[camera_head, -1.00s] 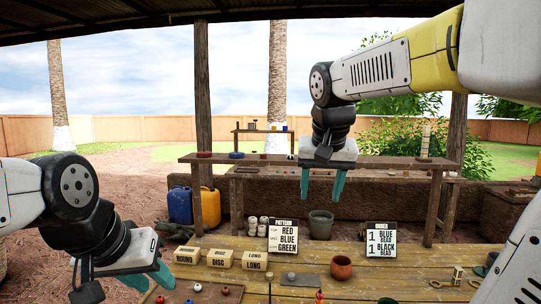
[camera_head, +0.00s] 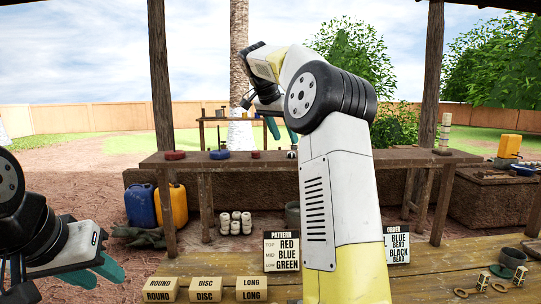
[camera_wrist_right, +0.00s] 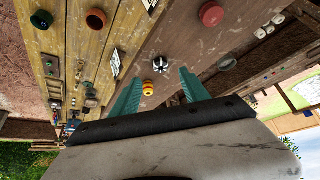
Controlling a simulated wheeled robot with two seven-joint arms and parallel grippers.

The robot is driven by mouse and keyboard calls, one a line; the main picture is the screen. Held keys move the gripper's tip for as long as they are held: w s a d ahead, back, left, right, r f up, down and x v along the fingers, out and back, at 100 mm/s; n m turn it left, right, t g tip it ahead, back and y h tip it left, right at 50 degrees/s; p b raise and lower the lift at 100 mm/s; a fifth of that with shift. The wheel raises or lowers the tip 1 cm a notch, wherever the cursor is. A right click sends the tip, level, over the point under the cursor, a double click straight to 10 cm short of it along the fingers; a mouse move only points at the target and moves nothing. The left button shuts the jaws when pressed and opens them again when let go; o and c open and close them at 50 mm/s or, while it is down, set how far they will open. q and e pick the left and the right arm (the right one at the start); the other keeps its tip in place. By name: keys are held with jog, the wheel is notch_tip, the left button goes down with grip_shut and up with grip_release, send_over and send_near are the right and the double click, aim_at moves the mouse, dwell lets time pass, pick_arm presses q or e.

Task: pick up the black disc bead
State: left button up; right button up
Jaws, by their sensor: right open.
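I cannot make out a black disc bead for certain. In the right wrist view, a small dark-and-white striped piece (camera_wrist_right: 159,66) lies on the brown plank just beyond my right gripper (camera_wrist_right: 160,76), roughly in line with the gap between its fingers. An orange-yellow piece (camera_wrist_right: 148,87) shows near the left finger. The right gripper is open and holds nothing visible; in the head view it reaches over the back shelf (camera_head: 150,161), partly behind my arm. My left gripper (camera_head: 97,271) is at lower left, with its teal fingers apart and empty.
A red disc (camera_head: 175,155), a blue disc (camera_head: 220,155) and a small dark red piece (camera_head: 255,155) stand along the shelf. The front table (camera_head: 205,268) holds labelled blocks, a pattern card (camera_head: 282,251) and an order card (camera_head: 397,247). My right arm hides the table's middle.

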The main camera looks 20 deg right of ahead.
aim_at(289, 154)
jog(key=x, duration=0.6)
jog(key=shift+a, duration=0.15)
grip_shut()
